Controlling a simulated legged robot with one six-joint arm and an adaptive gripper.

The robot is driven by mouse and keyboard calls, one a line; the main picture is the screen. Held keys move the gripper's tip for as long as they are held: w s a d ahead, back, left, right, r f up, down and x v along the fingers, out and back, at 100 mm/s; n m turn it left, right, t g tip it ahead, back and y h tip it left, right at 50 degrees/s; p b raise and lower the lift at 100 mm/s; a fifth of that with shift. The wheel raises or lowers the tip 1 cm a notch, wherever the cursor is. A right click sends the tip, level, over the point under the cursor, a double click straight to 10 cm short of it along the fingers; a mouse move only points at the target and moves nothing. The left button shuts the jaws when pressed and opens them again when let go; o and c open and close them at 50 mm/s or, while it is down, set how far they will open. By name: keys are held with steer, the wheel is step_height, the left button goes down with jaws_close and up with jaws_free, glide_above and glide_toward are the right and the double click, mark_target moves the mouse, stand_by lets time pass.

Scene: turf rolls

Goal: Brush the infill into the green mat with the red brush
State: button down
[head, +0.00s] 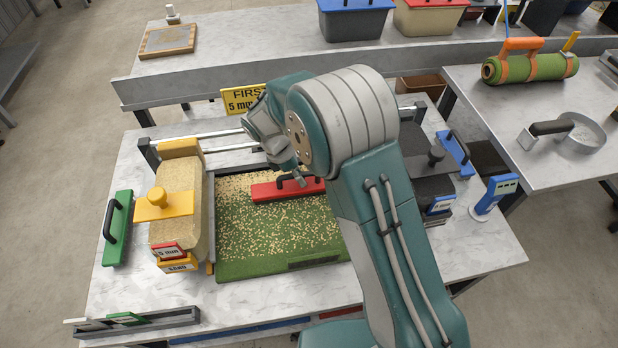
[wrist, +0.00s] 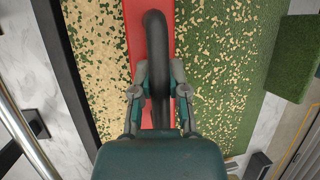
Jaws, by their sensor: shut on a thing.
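The green mat (head: 245,262) lies on the near table, with tan infill grains scattered over much of it. The grains are denser toward the far edge, and the near edge strip is mostly bare green. The red brush (head: 268,192) lies across the far part of the mat, and its right end is hidden behind my arm. In the wrist view, my gripper (wrist: 160,92) is shut on the black handle (wrist: 157,40) of the red brush, which is on the mat. Grains show on both sides of the brush (wrist: 139,60).
A sand hopper (head: 178,200) with a yellow knob stands left of the mat. A green-backed tool (head: 117,228) lies farther left. A blue tool (head: 456,153) and a blue gauge (head: 495,193) are at the right. A rolled turf (head: 530,68) lies on the right table.

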steer(key=shift+w+a, duration=0.3)
steer(key=shift+a, duration=1.2)
steer(key=shift+w+a, duration=0.25)
steer(key=shift+a, duration=1.2)
steer(key=shift+w+a, duration=0.3)
steer(key=shift+a, duration=1.2)
steer(key=shift+d, duration=0.1)
steer(key=shift+w+d, duration=0.2)
steer(key=shift+d, duration=0.6)
steer(key=shift+w+d, duration=0.2)
steer(key=shift+d, duration=0.6)
steer(key=shift+a, duration=0.1)
steer(key=shift+s+a, duration=0.25)
steer(key=shift+a, duration=0.55)
steer(key=shift+s+a, duration=0.2)
steer(key=shift+a, duration=0.6)
